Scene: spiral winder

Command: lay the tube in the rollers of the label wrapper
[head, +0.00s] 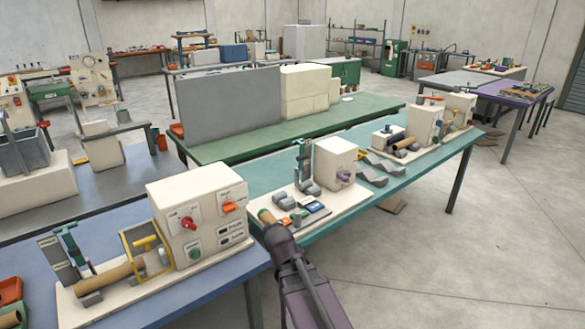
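A short tan tube with a greenish end (265,215) shows at the left front corner of a cream base board (346,203), right at the tip of my gripper (274,234). My gripper's fingers are not distinct, so I cannot tell whether they are closed around the tube or just beside it. Behind it on the board stands the likely label wrapper, a cream box (335,163) with a purple knob. Grey curved supports (284,201), apparently its rollers, sit to the box's left with nothing seen lying in them. A green upright lever (304,160) rises behind them.
At front left, a cream machine (197,220) with a yellow frame holds a longer brown tube (110,275). Small coloured parts and a dark blue-screened device (317,207) lie near the supports. More machines stand farther along the teal bench (425,160).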

